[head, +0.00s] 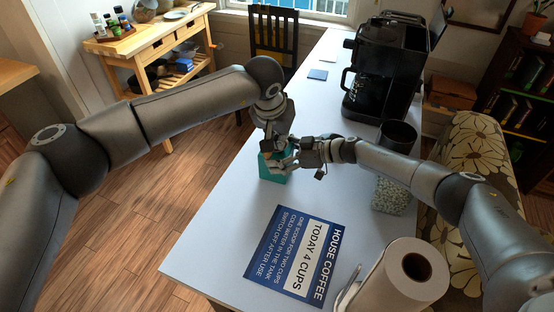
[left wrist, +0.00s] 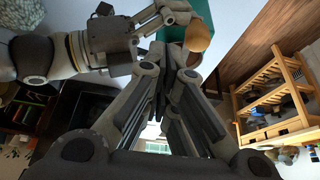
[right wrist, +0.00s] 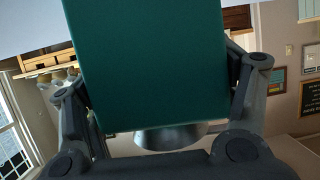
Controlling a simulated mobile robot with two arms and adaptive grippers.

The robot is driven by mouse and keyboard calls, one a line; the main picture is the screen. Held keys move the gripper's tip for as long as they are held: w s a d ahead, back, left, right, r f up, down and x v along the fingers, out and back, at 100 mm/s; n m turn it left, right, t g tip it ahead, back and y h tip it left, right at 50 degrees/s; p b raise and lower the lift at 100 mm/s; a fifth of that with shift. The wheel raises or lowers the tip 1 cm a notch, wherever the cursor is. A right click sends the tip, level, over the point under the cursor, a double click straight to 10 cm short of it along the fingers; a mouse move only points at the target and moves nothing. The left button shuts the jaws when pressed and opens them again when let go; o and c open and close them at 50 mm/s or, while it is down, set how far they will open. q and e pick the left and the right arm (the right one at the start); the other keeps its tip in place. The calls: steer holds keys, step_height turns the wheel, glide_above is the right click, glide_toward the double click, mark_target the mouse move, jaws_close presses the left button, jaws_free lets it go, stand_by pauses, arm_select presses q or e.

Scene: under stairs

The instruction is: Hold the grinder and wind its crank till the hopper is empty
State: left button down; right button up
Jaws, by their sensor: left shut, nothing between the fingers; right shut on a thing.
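The teal grinder (head: 272,170) stands on the white table, its top largely hidden behind my two grippers in the head view. My right gripper (head: 292,158) is shut on its body; the right wrist view shows the teal body (right wrist: 150,60) between the two fingers, with a rounded grey metal part below it in the picture. My left gripper (head: 280,138) is above the grinder, shut and empty. In the left wrist view, an orange-brown knob (left wrist: 198,35) is right beside its closed fingertips (left wrist: 174,58). The crank arm and the hopper's contents cannot be made out.
A black coffee machine (head: 385,70), a dark cup (head: 398,135) and a speckled green bag (head: 390,196) stand right of the grinder. A blue sign (head: 290,255) and a paper towel roll (head: 402,278) are nearer. The table's left edge is close to the grinder.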

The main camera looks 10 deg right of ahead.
arm_select(q)
steer(key=shift+f, duration=2.1)
steer(key=shift+w+a, duration=0.25)
steer(key=shift+a, duration=0.55)
steer(key=shift+w+a, duration=0.25)
steer(key=shift+a, duration=0.5)
steer(key=w+a, duration=0.4)
steer(key=w, duration=0.3)
steer(key=shift+w+a, duration=0.35)
steer(key=shift+r, duration=0.15)
step_height(320, 180, up, 7)
steer(key=shift+s+d, duration=0.2)
steer(key=shift+d, duration=0.25)
